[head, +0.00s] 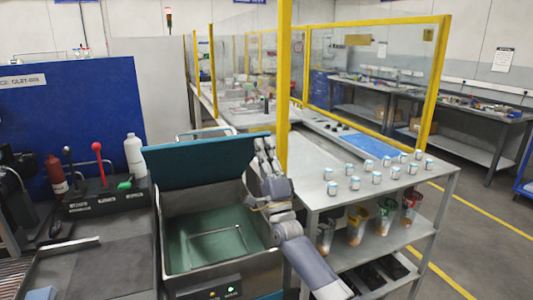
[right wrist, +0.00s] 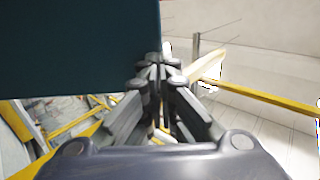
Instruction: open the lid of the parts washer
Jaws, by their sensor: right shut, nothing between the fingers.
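The parts washer (head: 220,285) is a grey metal box with a green basin inside, in the lower middle of the head view. Its teal lid (head: 205,160) stands raised and tilted back at the rear, so the basin shows. The lid also fills the upper left of the right wrist view (right wrist: 75,45) as a dark panel. My right gripper (head: 265,145) is at the right end of the lid. In the right wrist view its fingertips (right wrist: 158,65) are together, beside the lid's edge; I cannot tell whether they touch it. My left gripper is out of view.
A metal table (head: 325,200) with several small jars stands to the right, close to my right arm. A yellow post (head: 284,80) rises right behind the gripper. A white bottle (head: 134,157) and a red-knobbed lever (head: 98,150) stand on the left bench.

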